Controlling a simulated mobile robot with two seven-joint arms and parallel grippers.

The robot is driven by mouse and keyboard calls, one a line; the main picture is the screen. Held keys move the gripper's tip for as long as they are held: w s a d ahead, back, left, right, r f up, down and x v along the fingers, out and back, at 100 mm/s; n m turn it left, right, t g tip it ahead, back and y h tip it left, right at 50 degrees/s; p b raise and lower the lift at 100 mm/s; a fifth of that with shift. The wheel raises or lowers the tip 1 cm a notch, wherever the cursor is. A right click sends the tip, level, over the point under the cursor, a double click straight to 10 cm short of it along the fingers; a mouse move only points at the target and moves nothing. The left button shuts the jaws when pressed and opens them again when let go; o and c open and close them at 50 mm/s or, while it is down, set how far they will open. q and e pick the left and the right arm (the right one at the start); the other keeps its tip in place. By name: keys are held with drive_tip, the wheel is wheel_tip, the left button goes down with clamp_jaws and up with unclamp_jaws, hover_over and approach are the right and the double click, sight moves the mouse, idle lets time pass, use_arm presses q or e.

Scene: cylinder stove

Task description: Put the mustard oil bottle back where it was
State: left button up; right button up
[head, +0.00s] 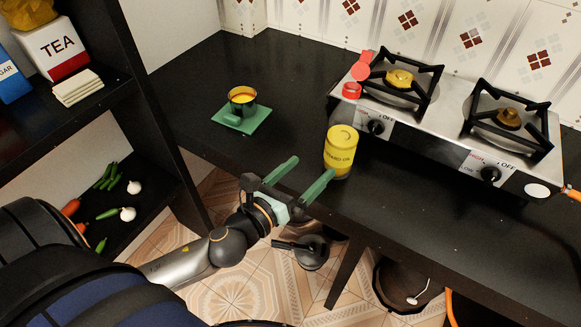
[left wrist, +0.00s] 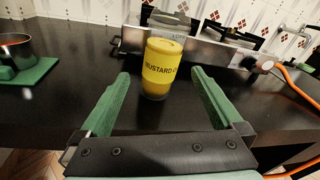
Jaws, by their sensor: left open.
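The mustard oil bottle (head: 341,150) is a yellow labelled cylinder standing upright on the dark counter, in front of the left end of the stove. My left gripper (head: 309,178) is open, with green fingers pointing at the bottle from the counter's front edge. In the left wrist view the bottle (left wrist: 161,68) stands beyond and between the open fingers (left wrist: 160,85), and nothing is held. In the head view the right finger's tip comes close to the bottle's lower side; whether they touch I cannot tell. My right gripper is not in view.
The two-burner stove (head: 450,130) stands behind and right of the bottle, with a red item (head: 352,90) at its left end. A cup (head: 242,97) sits on a green coaster (head: 241,118) to the left. A shelf (head: 110,75) stands at far left. Counter between coaster and bottle is clear.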

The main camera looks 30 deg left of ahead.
use_arm(q)
drive_tip(key=s+d+f+n+g, duration=0.1)
drive_tip(key=s+f+n+g, duration=0.3)
drive_tip(key=f+n, duration=0.7)
drive_tip(key=s+d+f+n+g, duration=0.1)
drive_tip(key=s+f+n+g, duration=0.2)
drive_tip(key=s+f+n, duration=0.6)
wheel_tip(320, 180, down, 3)
drive_tip(key=n, duration=1.2)
drive_tip(key=shift+s+f+n+g+y, duration=0.2)
drive_tip(key=shift+n+g+y, duration=0.1)
drive_tip(key=shift+g, duration=0.1)
drive_tip(key=shift+a, duration=0.1)
